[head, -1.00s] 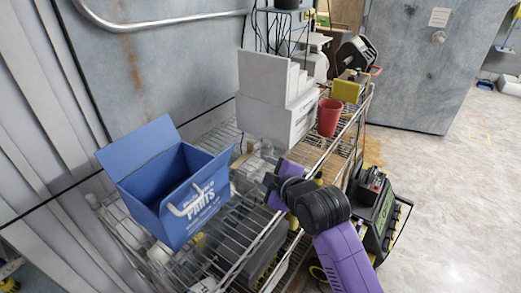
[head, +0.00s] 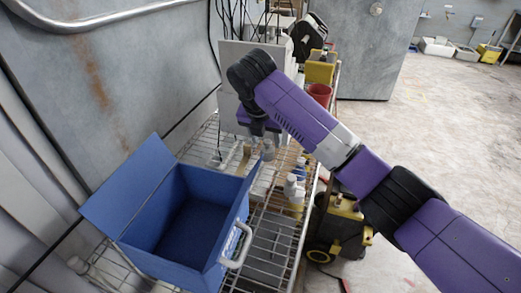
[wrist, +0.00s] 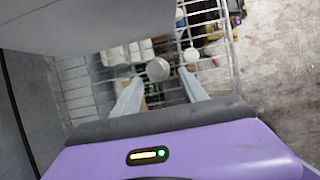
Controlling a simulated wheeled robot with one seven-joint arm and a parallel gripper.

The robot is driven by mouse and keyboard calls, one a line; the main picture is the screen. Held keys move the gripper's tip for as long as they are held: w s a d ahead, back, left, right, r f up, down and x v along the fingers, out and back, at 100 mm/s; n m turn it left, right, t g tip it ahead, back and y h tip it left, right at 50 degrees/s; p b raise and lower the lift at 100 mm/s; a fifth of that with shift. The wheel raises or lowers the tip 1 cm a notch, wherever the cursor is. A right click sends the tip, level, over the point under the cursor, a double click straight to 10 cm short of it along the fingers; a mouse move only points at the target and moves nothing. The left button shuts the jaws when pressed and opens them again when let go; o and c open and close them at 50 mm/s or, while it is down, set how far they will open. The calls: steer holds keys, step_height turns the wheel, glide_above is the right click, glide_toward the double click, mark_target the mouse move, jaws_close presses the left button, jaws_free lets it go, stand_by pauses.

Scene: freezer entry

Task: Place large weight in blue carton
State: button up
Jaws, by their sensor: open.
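The blue carton (head: 160,215) stands open on the wire rack, its flap raised at the left; the part of its inside that I see is empty. My gripper (wrist: 163,88) is open, above the rack beyond the carton's far right side. In the wrist view, a round grey top (wrist: 158,69), likely the large weight, lies between and just beyond the fingers. A smaller pale round top (wrist: 191,55) is to its right. In the head view, a grey metal cylinder (head: 268,150) stands just below my gripper. I cannot tell whether the fingers touch anything.
White-topped bottles (head: 292,186) stand on the rack right of the carton. A white box (head: 232,60) is behind my gripper, partly hidden. A red cup (head: 320,94) and a yellow object (head: 320,68) are at the back right.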

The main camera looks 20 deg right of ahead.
mark_target(266, 143)
steer(key=shift+p+x, duration=0.55)
steer(key=shift+x, duration=2.6)
steer(key=shift+w+a, duration=0.15)
jaws_close()
